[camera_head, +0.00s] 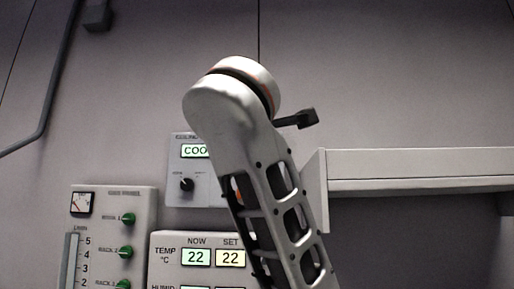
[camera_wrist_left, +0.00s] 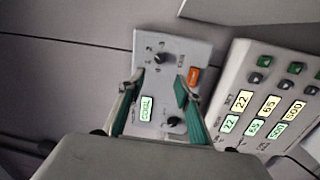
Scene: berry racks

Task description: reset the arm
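One of my arms rises from the bottom of the head view and bends at a large joint near the middle, hiding part of the wall panels. Its gripper does not show there. In the left wrist view, my left gripper (camera_wrist_left: 158,90) has its two green-padded fingers apart, with nothing between them. Behind the fingers is a small wall panel (camera_wrist_left: 180,50) with a lit COOL display (camera_wrist_left: 146,108), dark knobs and an orange switch (camera_wrist_left: 194,76). I cannot tell how far the fingertips are from it. My right gripper is in neither view.
In the head view, the small panel (camera_head: 180,190) is partly behind my arm. A TEMP panel (camera_head: 170,276) reads 22 and 22. A panel with green knobs (camera_head: 148,210) is at left. A pale shelf (camera_head: 420,170) juts out at right.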

